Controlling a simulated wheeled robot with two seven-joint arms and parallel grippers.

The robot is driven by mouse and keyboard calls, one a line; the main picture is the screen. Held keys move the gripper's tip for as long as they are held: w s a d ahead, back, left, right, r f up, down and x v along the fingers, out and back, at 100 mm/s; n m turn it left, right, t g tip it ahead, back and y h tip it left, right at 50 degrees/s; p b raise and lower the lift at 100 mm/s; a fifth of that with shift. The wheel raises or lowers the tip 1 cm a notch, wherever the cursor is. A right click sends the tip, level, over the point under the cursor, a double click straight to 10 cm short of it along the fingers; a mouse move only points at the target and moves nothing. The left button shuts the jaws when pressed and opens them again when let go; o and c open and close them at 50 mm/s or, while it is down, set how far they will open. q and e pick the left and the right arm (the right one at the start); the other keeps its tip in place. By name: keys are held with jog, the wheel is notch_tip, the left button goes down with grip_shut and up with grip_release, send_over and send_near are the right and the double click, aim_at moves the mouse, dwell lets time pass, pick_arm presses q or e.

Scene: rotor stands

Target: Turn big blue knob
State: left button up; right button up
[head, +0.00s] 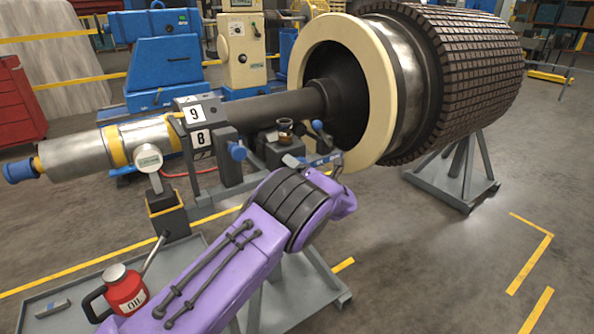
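A blue knob (237,151) sits on the side of the dark clamp block with the 8 and 9 labels. A smaller blue knob on a dark lever (318,129) is to its right, close to the rotor's cream ring. A blue end knob (19,172) is at the far left end of the shaft. I cannot tell which one the task calls big. My purple arm comes in from the lower left and ends below and right of the clamp's knob. Its gripper does not show clearly; the wrist hides that area. My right gripper is not in view.
The shaft (285,107) runs into the large rotor (470,75) on a grey stand (452,185). A gauge (148,158) stands left of the clamp. A red oil can (125,291) is on a grey tray (55,290). Open floor lies at right.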

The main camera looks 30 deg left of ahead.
pick_arm(q)
jog(key=shift+m, duration=0.3)
jog(key=m, duration=0.8)
jog(key=shift+r, duration=0.15)
jog(key=shift+p, duration=0.3)
jog(key=o, duration=0.9)
jog(key=shift+o, duration=0.3)
jog(key=shift+d, duration=0.1)
jog(key=b+v, duration=0.1)
jog(key=v, duration=0.9)
jog(key=shift+d, duration=0.2)
